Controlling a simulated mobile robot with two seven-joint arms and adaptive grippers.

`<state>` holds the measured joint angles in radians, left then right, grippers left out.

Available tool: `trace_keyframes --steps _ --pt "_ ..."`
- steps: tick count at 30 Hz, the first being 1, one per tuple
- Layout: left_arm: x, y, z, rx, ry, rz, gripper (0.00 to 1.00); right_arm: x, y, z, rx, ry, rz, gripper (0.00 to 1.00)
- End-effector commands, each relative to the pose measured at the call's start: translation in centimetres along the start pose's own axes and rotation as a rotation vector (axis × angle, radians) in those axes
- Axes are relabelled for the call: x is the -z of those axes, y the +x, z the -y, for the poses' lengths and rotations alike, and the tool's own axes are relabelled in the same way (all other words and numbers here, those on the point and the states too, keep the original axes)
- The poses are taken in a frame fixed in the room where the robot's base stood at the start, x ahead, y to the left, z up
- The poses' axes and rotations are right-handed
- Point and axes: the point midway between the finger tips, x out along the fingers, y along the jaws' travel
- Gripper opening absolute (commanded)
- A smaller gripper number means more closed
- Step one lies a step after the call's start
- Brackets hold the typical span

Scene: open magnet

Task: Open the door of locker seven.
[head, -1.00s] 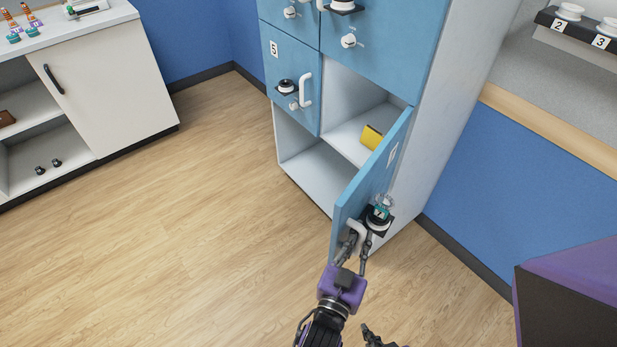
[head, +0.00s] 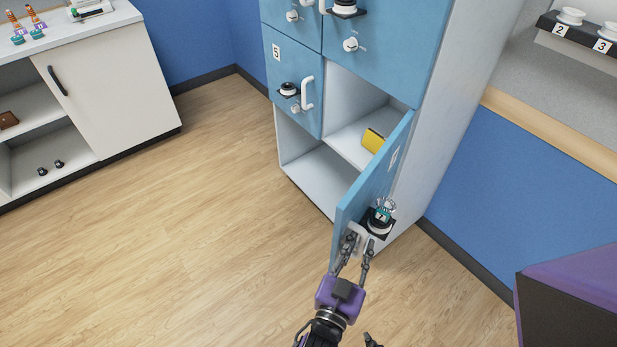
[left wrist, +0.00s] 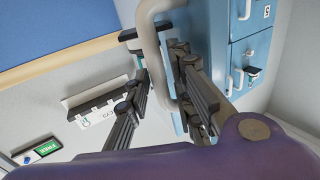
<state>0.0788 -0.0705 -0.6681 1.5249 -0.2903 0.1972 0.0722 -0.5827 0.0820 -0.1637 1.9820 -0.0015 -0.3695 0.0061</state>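The blue locker door (head: 372,185) at the lower right of the cabinet stands swung wide open, its compartment exposed. Its number label is too slanted to read. A teal piece marked 7 (head: 381,214) sits on the black-and-white lock fitting on the door front. The white door handle (head: 357,232) is partly hidden by my fingers; it also shows in the left wrist view (left wrist: 152,35). My left gripper (head: 360,244) has its fingers spread apart at the handle, one on either side. Only a dark tip of my right gripper (head: 372,340) shows at the bottom edge.
A yellow object (head: 373,141) lies inside the open locker compartment. Locker door 5 (head: 292,75) beside it is shut. A white counter (head: 105,85) stands at left and a purple-topped block (head: 580,285) at lower right. The wooden floor (head: 200,230) left of the door is clear.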

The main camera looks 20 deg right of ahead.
Motion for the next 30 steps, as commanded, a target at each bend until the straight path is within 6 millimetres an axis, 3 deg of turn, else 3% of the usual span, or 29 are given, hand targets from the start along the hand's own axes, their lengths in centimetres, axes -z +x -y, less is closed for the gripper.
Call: trace_keyframes --steps 9,15,30 --pt "-0.1 -7.0 0.0 0.0 0.001 0.003 0.22 -0.1 0.0 0.0 -0.001 0.001 0.001 0.0" --pt "-0.1 -9.7 0.0 -0.001 0.001 0.002 0.22 0.0 0.0 0.0 -0.001 0.001 0.0 0.0" --pt "0.0 -10.4 0.0 0.0 0.001 0.001 0.22 0.1 0.1 0.0 -0.001 0.001 -0.002 0.0"
